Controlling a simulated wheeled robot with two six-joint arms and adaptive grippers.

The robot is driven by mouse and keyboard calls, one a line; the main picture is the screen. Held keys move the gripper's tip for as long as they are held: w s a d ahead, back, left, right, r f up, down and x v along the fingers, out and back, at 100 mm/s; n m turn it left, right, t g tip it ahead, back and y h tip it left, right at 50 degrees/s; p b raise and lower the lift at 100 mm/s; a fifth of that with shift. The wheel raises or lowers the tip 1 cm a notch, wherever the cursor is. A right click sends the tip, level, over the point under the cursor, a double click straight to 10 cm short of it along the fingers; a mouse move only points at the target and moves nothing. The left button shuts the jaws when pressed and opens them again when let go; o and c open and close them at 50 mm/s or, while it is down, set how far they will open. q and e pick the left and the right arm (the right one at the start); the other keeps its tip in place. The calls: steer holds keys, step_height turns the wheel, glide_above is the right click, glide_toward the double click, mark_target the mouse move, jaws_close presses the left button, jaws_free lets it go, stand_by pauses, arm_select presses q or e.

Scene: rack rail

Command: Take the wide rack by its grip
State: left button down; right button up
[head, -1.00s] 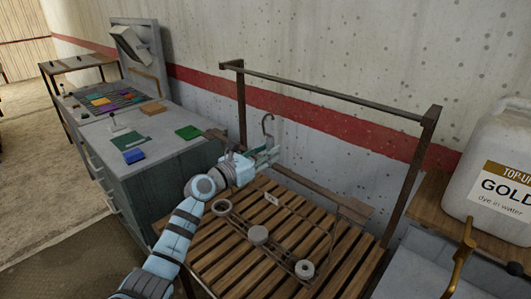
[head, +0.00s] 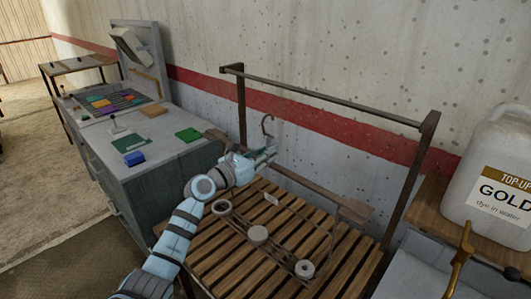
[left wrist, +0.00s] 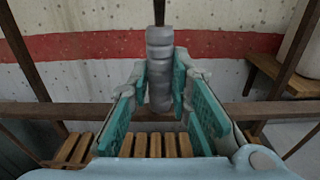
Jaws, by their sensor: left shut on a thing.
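The wide rack has a long brown crossbar (head: 322,196), seen above a slatted wooden surface. A metal hook (head: 267,125) stands up above its grip. My left gripper (head: 264,157) is around the grip just under the hook. In the left wrist view the wrapped grey grip (left wrist: 160,62) stands upright between the teal fingers of my left gripper (left wrist: 178,92), which are shut on it. The crossbar (left wrist: 75,112) runs behind and below the fingers there. The gripper hides the grip in the head view. My right gripper is not in view.
A dark metal rail (head: 325,96) on two posts stands above and behind the rack. Round grey pieces (head: 258,234) are over the slatted surface (head: 225,265). A grey cabinet (head: 165,180) stands left, and a white jug (head: 490,165) stands right.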

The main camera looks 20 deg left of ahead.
arm_select(q)
steer(key=shift+r+p, duration=0.7)
steer(key=shift+r, duration=0.35)
steer(key=shift+f, duration=0.1)
steer(key=shift+s, duration=0.1)
steer(key=shift+s+a, duration=0.1)
steer(key=shift+s, duration=0.05)
steer(key=p+v, duration=0.3)
steer(key=v, duration=0.5)
steer(key=shift+s, duration=0.35)
steer(key=shift+w, duration=0.1)
